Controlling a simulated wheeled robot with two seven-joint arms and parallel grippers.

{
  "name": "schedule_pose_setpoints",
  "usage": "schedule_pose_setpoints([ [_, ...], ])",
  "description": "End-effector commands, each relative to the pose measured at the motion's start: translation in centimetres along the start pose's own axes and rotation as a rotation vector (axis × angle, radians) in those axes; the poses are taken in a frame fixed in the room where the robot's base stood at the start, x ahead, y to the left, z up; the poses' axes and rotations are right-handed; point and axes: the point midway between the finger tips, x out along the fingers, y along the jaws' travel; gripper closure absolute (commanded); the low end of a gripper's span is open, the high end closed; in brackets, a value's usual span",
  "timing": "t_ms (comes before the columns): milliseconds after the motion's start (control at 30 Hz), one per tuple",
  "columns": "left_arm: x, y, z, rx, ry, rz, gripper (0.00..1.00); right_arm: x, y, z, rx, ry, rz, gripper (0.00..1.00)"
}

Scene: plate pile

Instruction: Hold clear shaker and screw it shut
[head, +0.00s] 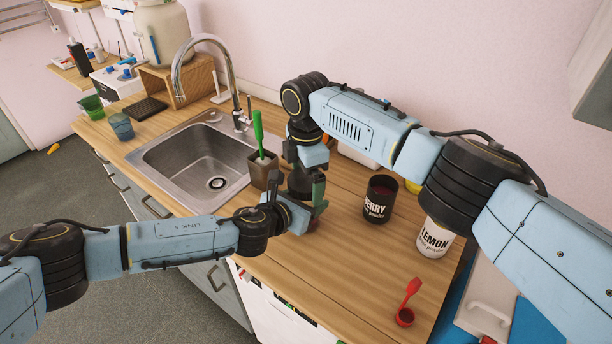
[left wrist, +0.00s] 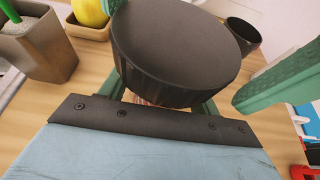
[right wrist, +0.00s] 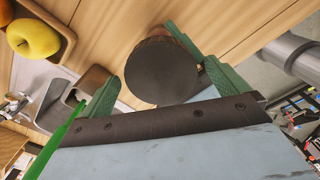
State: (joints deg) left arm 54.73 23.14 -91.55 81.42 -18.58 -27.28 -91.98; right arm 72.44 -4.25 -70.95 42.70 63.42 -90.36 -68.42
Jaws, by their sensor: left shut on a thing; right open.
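The shaker's round black lid (left wrist: 178,50) fills the top of the left wrist view and shows from above in the right wrist view (right wrist: 162,72). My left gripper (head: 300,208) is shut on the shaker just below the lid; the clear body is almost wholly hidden. My right gripper (right wrist: 168,95) is open over the lid, pointing down, with its green fingers apart on either side of the lid. In the head view my right gripper (head: 318,192) hides much of the lid. I cannot tell whether the lid is fully seated.
A black berry powder tin (head: 379,205) and a white lemon powder tin (head: 434,240) stand to the right. A red scoop (head: 407,305) lies near the front. A brown holder (head: 264,172) with a green-handled brush stands close behind my left gripper, beside the sink (head: 190,165).

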Motion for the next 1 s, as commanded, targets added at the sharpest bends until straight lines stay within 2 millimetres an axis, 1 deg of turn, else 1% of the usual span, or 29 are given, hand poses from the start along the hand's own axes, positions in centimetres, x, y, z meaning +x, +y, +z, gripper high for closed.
schedule_pose_setpoints([
  [167,0.0,0.1,0.1,0.001,-0.001,0.001,1.00,-2.9,0.1,0.0,-0.001,0.002,0.006,0.00],
  [400,0.0,0.1,0.1,0.001,-0.001,0.002,1.00,-8.1,0.1,-0.1,-0.001,0.002,0.005,0.00],
  [500,0.0,0.1,0.1,0.001,-0.001,0.001,1.00,-9.7,0.1,-0.1,-0.001,0.002,0.005,0.00],
  [600,0.0,0.1,0.1,0.001,-0.001,0.001,1.00,-10.9,0.1,-0.1,0.000,0.001,0.004,0.00],
  [733,0.0,0.1,0.1,0.001,-0.001,0.001,1.00,-11.6,0.0,-0.1,-0.001,0.001,0.003,0.00],
  [1000,0.0,0.1,0.1,0.001,-0.001,0.001,1.00,-11.7,0.0,0.0,-0.001,0.001,0.002,0.00],
])
